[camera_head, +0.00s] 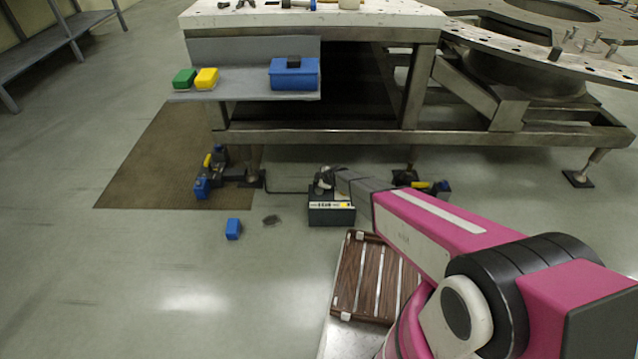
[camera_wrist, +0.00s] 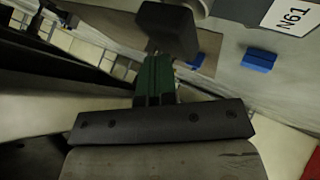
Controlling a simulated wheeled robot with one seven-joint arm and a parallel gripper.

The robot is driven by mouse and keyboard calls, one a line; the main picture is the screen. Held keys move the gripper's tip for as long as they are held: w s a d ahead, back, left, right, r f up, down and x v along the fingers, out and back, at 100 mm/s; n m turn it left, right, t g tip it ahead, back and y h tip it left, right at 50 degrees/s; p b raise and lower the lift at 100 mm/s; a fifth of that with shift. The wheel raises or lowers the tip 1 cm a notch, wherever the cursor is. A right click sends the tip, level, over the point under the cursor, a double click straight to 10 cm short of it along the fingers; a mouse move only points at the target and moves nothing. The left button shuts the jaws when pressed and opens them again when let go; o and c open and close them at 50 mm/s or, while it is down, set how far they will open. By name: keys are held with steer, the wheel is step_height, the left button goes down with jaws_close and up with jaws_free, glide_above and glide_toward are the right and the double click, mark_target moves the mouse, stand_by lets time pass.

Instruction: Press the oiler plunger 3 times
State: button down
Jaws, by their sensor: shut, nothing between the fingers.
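A labelled surface (camera_wrist: 288,14) shows at the top right in the wrist view. A dark rounded block (camera_wrist: 167,30), possibly the oiler plunger's head, is just beyond my fingertips there; I cannot tell whether they touch it. My gripper (camera_wrist: 158,57) is shut, its two greenish fingers side by side with nothing between them. In the head view the fingers and plunger are not clearly seen.
A steel bench (camera_head: 330,138) stands behind the box, with a shelf (camera_head: 245,97) holding green, yellow and blue items. A blue block (camera_head: 233,229) lies on the floor, left of the box. A brown slatted tray (camera_head: 347,275) is nearer. Floor at left is mostly clear.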

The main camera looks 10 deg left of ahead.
steer(key=shift+r, duration=1.1)
steer(key=shift+r, duration=0.15)
step_height(320, 180, up, 5)
steer(key=shift+f, duration=0.15)
steer(key=shift+w, duration=0.15)
stand_by(2.3)
